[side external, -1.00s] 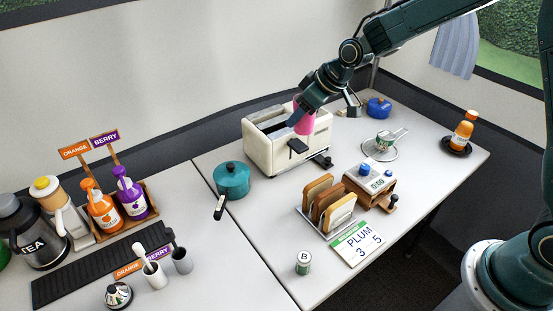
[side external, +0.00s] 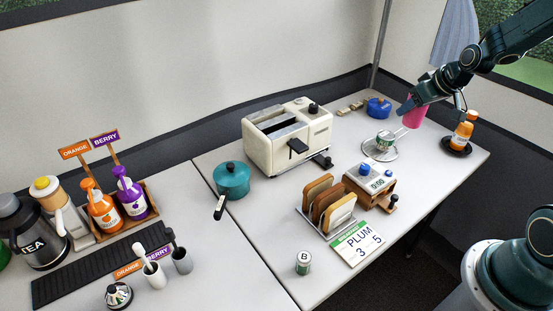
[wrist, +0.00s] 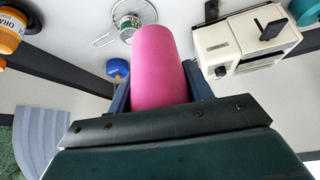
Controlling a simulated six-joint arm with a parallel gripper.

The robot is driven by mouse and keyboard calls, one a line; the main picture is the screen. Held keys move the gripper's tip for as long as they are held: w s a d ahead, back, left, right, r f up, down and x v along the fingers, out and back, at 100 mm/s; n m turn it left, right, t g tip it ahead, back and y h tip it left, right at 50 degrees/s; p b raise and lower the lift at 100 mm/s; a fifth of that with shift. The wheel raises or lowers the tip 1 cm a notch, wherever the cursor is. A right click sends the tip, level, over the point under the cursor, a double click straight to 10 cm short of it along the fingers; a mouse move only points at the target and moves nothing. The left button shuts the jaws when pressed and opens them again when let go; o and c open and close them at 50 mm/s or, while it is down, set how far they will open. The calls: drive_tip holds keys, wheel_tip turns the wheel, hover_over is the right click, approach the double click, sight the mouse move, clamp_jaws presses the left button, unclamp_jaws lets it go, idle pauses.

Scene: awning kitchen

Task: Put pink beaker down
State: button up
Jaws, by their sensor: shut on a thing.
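The pink beaker (side external: 414,112) is held by my gripper (side external: 402,108) above the right part of the table, left of the orange bottle. In the wrist view the pink beaker (wrist: 158,68) fills the space between my gripper's fingers (wrist: 160,95), which are shut on its sides. The beaker appears raised off the table. Its far end and opening are not clear from these views.
An orange bottle (side external: 462,132) stands on a dark saucer at the right edge. A small can (side external: 384,140) sits on a round wire strainer (side external: 378,152). A blue pot (side external: 379,107) is behind, and a cream toaster (side external: 285,140) is to the left. Bare table (side external: 430,165) lies in front of the bottle.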

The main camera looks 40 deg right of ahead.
drive_tip(key=s+d+m+h, duration=0.1)
drive_tip(key=s+d+m, duration=0.1)
drive_tip(key=s+d, duration=0.2)
drive_tip(key=s, duration=0.3)
drive_tip(key=shift+d+f, duration=0.15)
drive_tip(key=shift+d, duration=0.25)
drive_tip(key=shift+f, duration=0.1)
wheel_tip(320, 180, down, 16)
drive_tip(key=shift+w, duration=0.1)
idle(0.3)
drive_tip(key=shift+f, duration=1.9)
drive_tip(key=shift+f, duration=0.15)
drive_tip(key=o, duration=1)
drive_tip(key=shift+c, duration=0.2)
